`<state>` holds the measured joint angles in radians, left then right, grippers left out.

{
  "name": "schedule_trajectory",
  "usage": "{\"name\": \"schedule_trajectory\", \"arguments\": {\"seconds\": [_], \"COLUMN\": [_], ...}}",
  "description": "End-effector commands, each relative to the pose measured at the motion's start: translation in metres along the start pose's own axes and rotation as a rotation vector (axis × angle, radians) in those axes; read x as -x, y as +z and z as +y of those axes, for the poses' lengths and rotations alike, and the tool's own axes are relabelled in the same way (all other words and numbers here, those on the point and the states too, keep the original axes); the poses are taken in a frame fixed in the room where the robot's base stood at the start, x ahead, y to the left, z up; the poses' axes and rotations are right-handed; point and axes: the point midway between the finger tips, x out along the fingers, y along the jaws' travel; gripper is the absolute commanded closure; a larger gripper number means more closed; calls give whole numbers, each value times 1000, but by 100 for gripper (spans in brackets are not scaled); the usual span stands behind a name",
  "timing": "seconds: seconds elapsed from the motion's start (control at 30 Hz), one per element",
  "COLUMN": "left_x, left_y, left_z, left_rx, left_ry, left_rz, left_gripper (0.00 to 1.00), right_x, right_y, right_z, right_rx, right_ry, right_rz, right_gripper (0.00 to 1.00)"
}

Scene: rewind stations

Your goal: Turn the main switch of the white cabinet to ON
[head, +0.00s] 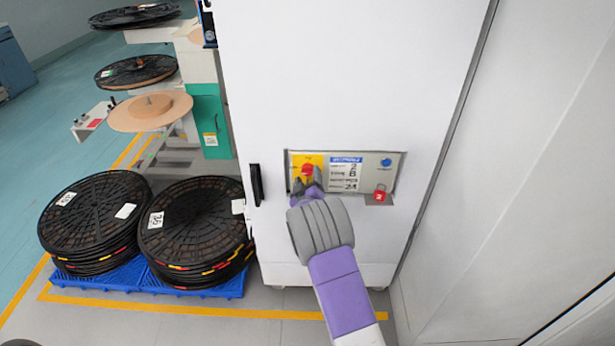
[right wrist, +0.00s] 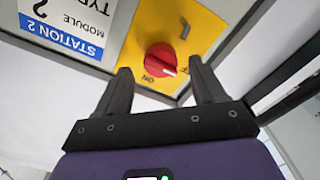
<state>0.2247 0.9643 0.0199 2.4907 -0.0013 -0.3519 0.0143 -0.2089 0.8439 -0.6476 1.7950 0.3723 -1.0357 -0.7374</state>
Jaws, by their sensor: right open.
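The white cabinet (head: 350,80) stands in front of me with a grey control panel (head: 393,165) set in its front. The main switch (head: 307,170) is a red round knob on a yellow plate (head: 296,160) at the panel's left. In the right wrist view the red knob (right wrist: 160,60) has a white mark at its lower right, and upside-down ON lettering shows below it. My right gripper (head: 308,186) is at the switch, partly covering it in the head view. In the right wrist view its two fingers (right wrist: 163,85) are apart, with the knob showing between and beyond them.
A black handle (head: 257,185) is left of the panel. Black reels (head: 195,220) stand on blue pallets (head: 215,287) at the left. A pale wall (head: 500,200) closes the right side.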

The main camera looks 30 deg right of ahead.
Motion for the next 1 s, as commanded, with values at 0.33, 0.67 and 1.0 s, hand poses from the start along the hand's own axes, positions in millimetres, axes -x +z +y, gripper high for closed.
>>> {"name": "schedule_trajectory", "arguments": {"seconds": [0.33,0.67,1.0], "left_x": [-4,-4,-4], "left_y": [0,0,0], "left_z": [-2,-1,-2], "left_rx": [0,0,0], "left_ry": [0,0,0], "left_rz": [0,0,0], "left_gripper": [57,57,57], "right_x": [-23,-23,-23], "right_y": [0,0,0], "right_z": [-1,-1,-1], "right_rx": [-1,-1,-3], "right_ry": [-2,-3,-3], "right_rz": [-2,-2,-2], "right_gripper": [31,48,87]}}
